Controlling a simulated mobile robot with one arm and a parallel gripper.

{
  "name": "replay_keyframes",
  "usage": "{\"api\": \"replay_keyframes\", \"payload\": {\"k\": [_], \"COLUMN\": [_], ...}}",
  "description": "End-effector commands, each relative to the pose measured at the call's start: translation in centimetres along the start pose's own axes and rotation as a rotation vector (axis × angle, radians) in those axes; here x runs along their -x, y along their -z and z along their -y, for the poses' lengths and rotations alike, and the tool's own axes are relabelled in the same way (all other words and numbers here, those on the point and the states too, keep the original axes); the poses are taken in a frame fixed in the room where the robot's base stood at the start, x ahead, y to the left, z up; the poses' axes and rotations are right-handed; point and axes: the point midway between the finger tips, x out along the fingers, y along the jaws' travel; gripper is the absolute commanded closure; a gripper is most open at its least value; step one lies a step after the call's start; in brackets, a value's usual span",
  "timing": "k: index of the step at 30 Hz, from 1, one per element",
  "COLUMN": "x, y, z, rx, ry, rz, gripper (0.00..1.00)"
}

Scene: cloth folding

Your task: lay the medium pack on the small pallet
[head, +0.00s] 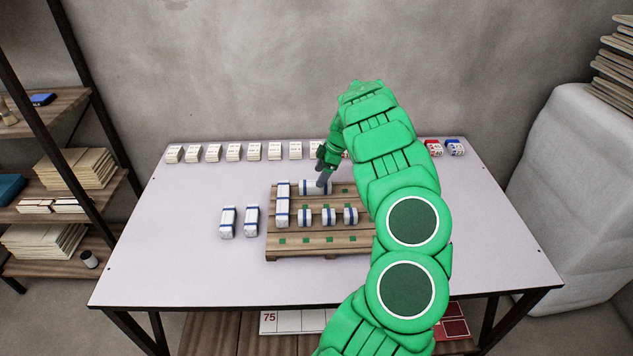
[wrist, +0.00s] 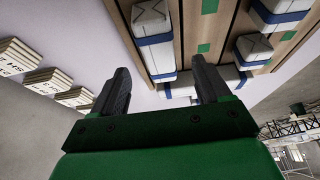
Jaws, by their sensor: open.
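The small wooden pallet (head: 300,250) with green squares lies mid-table. A medium white pack (head: 307,187) with blue bands lies crosswise along its back; in the wrist view it (wrist: 232,78) is partly hidden by a finger. A longer pack (head: 283,203) lies along the pallet's left side, and three short packs (head: 328,216) sit in a row across the middle. Two more medium packs (head: 228,222) (head: 252,221) lie on the table left of the pallet. My gripper (wrist: 160,75) is open at the back pack, with nothing held; contact cannot be told.
A row of small white packs (head: 233,152) lines the table's back edge, with red and blue ones (head: 455,147) at the right. My arm hides the pallet's right part. The left and front of the table (head: 180,270) are clear. A shelf (head: 60,210) stands at left.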

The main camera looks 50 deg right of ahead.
Motion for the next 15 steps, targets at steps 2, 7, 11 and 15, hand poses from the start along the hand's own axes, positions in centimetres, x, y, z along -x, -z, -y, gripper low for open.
{"api": "replay_keyframes", "payload": {"k": [2,7,11,15], "x": [1.6,4.1,5.3,6.0], "y": [0.1,0.1,0.1,0.1], "z": [-0.1,-0.1,0.0,-0.1], "rx": [0.000,0.000,0.001,0.001], "ry": [-0.005,-0.003,0.000,-0.001], "rz": [0.002,-0.001,0.000,-0.001], "gripper": [0.24,0.24,0.24,0.24]}}
